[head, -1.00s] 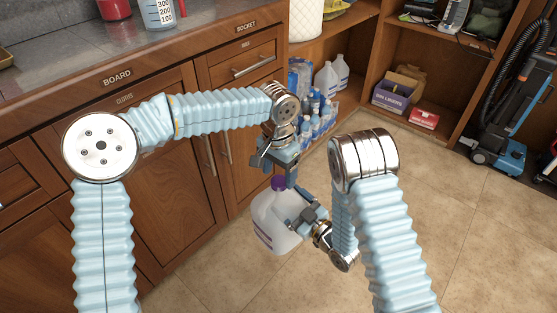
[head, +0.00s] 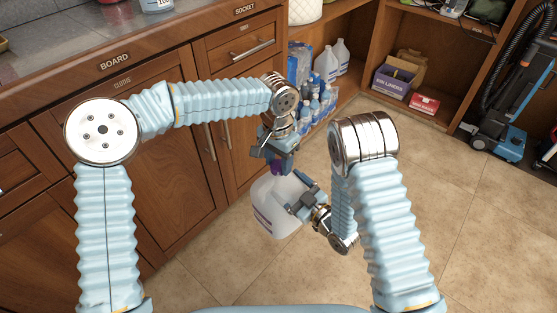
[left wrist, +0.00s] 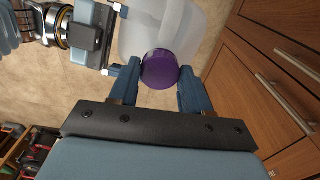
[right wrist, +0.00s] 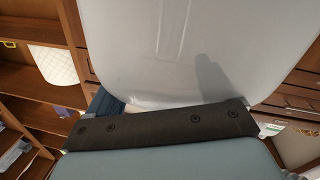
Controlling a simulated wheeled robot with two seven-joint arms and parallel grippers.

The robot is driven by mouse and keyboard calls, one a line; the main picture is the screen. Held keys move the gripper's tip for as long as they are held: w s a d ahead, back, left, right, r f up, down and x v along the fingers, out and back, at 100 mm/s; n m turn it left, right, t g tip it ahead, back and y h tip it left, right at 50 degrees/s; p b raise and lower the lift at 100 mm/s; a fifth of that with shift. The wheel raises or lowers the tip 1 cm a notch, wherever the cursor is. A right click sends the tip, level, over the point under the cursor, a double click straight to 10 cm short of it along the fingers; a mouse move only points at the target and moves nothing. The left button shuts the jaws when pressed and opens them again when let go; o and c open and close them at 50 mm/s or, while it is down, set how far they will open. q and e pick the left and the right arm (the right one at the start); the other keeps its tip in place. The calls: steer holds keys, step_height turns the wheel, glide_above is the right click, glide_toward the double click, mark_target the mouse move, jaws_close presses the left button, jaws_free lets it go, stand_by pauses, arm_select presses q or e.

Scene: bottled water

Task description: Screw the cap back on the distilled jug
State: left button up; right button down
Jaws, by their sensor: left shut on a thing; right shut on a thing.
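The distilled jug (head: 268,212) is a translucent white jug held above the tiled floor in the head view. Its purple cap (head: 276,168) is at the neck, mostly hidden by my left gripper (head: 278,164). In the left wrist view the cap (left wrist: 160,68) sits between the fingertips, over the jug's top (left wrist: 150,30); I cannot tell how tightly it is seated. My left gripper is shut on the cap from above. My right gripper (head: 299,206) is shut on the jug at its right side. The jug's pale wall (right wrist: 180,50) fills much of the right wrist view.
Wooden cabinets with a counter (head: 60,50) stand close on the left. A low shelf behind holds several bottles and white jugs (head: 328,62). A bin-liner box (head: 393,82) and a blue vacuum cleaner (head: 490,130) are farther right. The tiled floor (head: 420,200) at right is clear.

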arm_select(q)
steer(key=o, duration=1.2)
step_height(320, 180, up, 12)
steer(key=shift+a, duration=0.1)
